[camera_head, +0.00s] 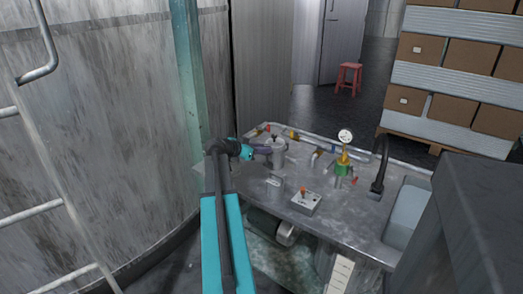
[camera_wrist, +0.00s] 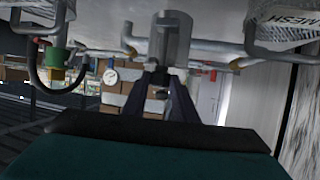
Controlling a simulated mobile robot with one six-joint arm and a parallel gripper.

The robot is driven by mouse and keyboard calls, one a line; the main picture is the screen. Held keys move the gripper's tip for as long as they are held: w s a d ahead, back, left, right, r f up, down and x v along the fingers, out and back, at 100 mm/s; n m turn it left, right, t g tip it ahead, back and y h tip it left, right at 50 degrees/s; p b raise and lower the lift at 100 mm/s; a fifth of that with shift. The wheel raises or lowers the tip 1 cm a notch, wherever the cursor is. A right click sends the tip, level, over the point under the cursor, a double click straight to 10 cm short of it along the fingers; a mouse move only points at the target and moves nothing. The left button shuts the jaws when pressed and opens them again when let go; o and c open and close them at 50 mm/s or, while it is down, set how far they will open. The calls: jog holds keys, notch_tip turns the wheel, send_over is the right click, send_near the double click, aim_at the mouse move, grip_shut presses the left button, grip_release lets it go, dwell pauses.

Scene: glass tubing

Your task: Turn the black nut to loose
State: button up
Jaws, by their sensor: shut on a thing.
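My gripper (camera_head: 265,149) reaches in from the left over the bench in the camera_head view, at a grey upright cylinder (camera_head: 279,158). In the upside-down wrist view, the dark fingers of my gripper (camera_wrist: 164,72) close in at the end of the cylinder (camera_wrist: 172,38), on the small nut there. The nut is mostly hidden between the fingertips, and its black colour and how far it is turned cannot be made out.
The metal bench (camera_head: 330,208) carries pipes with yellow fittings, a gauge (camera_head: 345,136) on a green-and-yellow fitting, a small box with a red-orange knob (camera_head: 304,202), a black tap (camera_head: 381,165) and a sink (camera_head: 407,215). A large tank wall (camera_head: 100,130) stands left.

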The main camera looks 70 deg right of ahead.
jog(key=shift+s+a+f, duration=0.1)
jog(key=shift+s, duration=0.1)
jog(key=n+t, duration=0.2)
jog(key=s+n+t+h+b, duration=0.1)
jog(key=n+t, duration=0.1)
jog(key=t, duration=0.1)
jog(key=shift+a+n, duration=0.15)
jog(key=shift+n, duration=0.15)
jog(key=shift+n+t+p, duration=0.7)
jog(key=shift+t+p, duration=0.2)
jog(key=shift+p, duration=0.1)
jog(key=shift+n+t+p, duration=0.6)
jog(key=shift+p, duration=1.55)
jog(key=t+p, duration=0.1)
jog(key=p, duration=0.4)
jog(key=shift+n, duration=0.4)
jog(key=p, duration=0.4)
jog(key=shift+s+n+t, duration=0.25)
jog(key=shift+n+t, duration=0.05)
